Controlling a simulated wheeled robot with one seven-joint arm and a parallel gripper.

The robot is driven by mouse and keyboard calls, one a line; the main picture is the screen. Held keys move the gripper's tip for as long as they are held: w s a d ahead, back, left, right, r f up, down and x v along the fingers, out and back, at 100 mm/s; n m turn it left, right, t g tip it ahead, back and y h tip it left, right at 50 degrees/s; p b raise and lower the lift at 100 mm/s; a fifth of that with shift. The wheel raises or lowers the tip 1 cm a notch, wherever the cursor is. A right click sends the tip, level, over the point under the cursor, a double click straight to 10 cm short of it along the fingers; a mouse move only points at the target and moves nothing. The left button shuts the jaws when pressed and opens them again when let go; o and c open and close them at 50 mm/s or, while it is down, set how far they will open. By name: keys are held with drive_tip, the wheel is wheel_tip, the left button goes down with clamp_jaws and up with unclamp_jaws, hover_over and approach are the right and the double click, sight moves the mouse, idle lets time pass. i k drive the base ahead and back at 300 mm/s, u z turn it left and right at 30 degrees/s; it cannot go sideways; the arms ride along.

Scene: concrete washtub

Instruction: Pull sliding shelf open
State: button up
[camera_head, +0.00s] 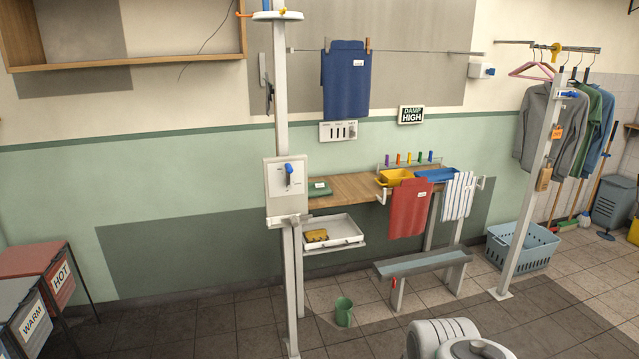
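The sliding shelf looks to be the white shallow tray (346,226) under the left end of the wooden counter (345,187). It has a raised rim and sits low, just right of a white post (281,130). A yellow-brown sponge or block (316,235) lies on its left part. I cannot tell from this view how far the shelf is slid out, and I see no clear handle. My gripper is not in view; only a rounded grey-white part of my own arm shows at the bottom edge, right of centre.
A green mug (344,311) stands on the floor below the shelf. A grey-blue bench (421,262) stands to the right, under a hanging red cloth (409,208). A blue basket (521,247) is farther right. Red HOT (35,260) and grey WARM bins (15,296) stand at left. Floor at centre-left is clear.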

sight(341, 229)
drive_tip(key=i, duration=2.15)
drive_tip(key=u, duration=2.15)
drive_tip(key=k, duration=0.35)
drive_tip(key=z, duration=1.1)
drive_tip(key=i, duration=1)
